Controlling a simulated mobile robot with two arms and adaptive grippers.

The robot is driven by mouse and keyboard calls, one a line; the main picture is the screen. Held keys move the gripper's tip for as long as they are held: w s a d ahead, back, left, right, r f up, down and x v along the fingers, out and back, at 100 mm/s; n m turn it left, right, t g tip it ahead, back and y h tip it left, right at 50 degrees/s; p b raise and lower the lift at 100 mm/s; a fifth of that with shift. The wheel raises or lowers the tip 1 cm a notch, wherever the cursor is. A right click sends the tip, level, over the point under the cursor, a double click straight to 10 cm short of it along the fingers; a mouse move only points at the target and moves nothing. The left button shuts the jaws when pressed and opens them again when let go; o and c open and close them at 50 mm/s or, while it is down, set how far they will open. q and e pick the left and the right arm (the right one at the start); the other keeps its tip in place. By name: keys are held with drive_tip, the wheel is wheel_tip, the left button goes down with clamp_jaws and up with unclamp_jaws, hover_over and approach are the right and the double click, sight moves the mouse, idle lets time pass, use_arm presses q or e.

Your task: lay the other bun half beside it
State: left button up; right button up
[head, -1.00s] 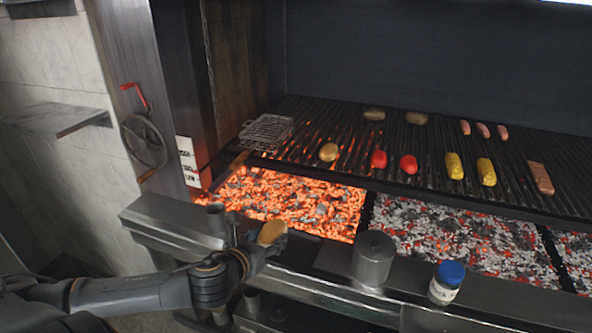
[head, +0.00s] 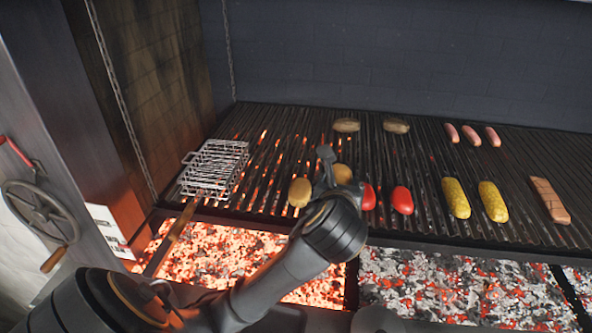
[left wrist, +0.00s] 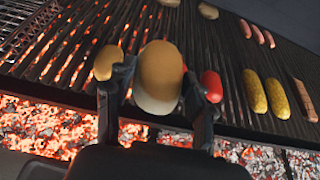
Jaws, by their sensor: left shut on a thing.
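One tan bun half (head: 300,192) lies on the front of the grill grate (head: 285,150); it also shows in the left wrist view (left wrist: 108,62), left of the held one. My left gripper (head: 338,172) is shut on the other bun half (head: 343,174), which fills the middle of the left wrist view (left wrist: 160,72) between the two fingers. The held half is over the grate, just right of the first half, with a small gap between them in the head view. I cannot tell whether it touches the bars. My wrist hides its lower part in the head view.
Red pieces (head: 402,200) lie close on the right of the held bun. Yellow corn pieces (head: 456,198), sausages (head: 470,134) and a scored slab (head: 550,200) lie farther right. Brown ovals (head: 346,125) lie behind. A wire basket (head: 214,168) stands left. Embers (head: 215,260) glow below.

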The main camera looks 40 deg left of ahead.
sight(335, 174)
use_arm(q)
drive_tip(key=x, duration=0.3)
drive_tip(key=p+x, duration=0.1)
drive_tip(key=x, duration=0.3)
drive_tip(key=shift+a+f, duration=0.2)
drive_tip(key=shift+a, duration=0.3)
drive_tip(key=w+a+f, duration=0.1)
drive_tip(key=w+f, duration=0.1)
drive_tip(key=f, duration=0.1)
drive_tip(key=w+a+f, duration=0.1)
drive_tip(key=shift+w+a+f, duration=0.1)
drive_tip(key=shift+a+f, duration=0.25)
drive_tip(key=shift+w+a+f, duration=0.15)
drive_tip(key=shift+w+f, duration=0.15)
drive_tip(key=shift+f, duration=0.2)
drive_tip(key=f, duration=0.2)
drive_tip(key=f+p, duration=0.1)
drive_tip(key=shift+w+a+f, duration=0.25)
drive_tip(key=shift+f, duration=0.1)
use_arm(e)
drive_tip(key=shift+s+d+r, duration=0.1)
drive_tip(key=shift+d+r, duration=0.05)
drive_tip(key=shift+r, duration=0.35)
drive_tip(key=shift+s+d+r, duration=0.1)
drive_tip(key=shift+r, duration=0.4)
drive_tip(key=shift+d, duration=0.2)
